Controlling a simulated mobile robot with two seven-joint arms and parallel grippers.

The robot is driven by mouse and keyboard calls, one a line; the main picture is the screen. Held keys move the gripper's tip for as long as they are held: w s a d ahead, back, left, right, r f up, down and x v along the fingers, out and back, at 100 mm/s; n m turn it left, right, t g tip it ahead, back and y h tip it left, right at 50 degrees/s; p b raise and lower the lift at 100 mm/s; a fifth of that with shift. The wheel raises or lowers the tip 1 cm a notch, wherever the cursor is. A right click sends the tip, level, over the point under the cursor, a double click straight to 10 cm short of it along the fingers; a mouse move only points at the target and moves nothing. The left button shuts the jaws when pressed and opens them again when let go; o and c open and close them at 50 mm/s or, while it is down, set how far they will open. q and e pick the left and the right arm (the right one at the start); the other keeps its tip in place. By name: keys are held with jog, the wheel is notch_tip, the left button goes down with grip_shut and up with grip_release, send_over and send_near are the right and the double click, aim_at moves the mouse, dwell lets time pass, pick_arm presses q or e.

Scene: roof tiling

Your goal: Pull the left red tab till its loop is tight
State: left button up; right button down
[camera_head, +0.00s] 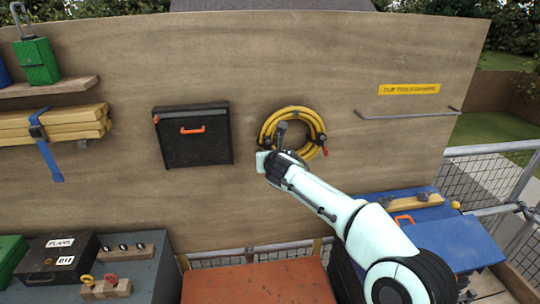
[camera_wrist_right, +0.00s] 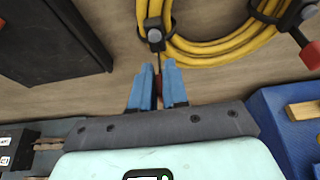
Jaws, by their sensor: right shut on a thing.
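A coiled yellow hose (camera_head: 272,118) hangs on the wooden board, and its lower part shows in the right wrist view (camera_wrist_right: 215,48). A black left loop (camera_wrist_right: 153,22) and a black right loop (camera_wrist_right: 284,12) go around it. My right gripper (camera_wrist_right: 158,82) is below the left loop, its blue fingers shut on the left red tab (camera_wrist_right: 159,84). Only a dark red sliver of that tab shows between them. A dark strap runs from the loop down to the fingers. I cannot tell how tight the loop is. The right red tab (camera_wrist_right: 311,55) hangs free. My left gripper is out of view.
A black case (camera_head: 194,138) with a red handle is on the board left of the coil. A metal rail (camera_head: 408,115) is to the right under a yellow sign (camera_head: 409,89). A blue box (camera_head: 445,237) and an orange-red surface (camera_head: 258,283) are below.

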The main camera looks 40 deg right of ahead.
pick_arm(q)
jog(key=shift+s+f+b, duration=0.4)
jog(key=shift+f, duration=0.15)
pick_arm(e)
jog(key=shift+s+a, duration=0.3)
jog(key=shift+s, duration=0.25)
jog(key=shift+s+a, duration=0.3)
jog(key=shift+s, duration=0.2)
jog(key=c, duration=0.6)
grip_release()
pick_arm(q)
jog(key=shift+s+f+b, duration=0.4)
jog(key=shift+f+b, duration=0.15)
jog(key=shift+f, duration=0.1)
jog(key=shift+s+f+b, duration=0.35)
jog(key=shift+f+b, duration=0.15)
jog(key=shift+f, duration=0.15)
pick_arm(e)
jog(key=shift+s+a, duration=0.5)
jog(key=shift+s, duration=0.4)
jog(key=shift+s+a, duration=0.45)
jog(key=shift+s, duration=0.4)
jog(key=shift+s+a, duration=0.5)
jog(key=shift+s, duration=0.4)
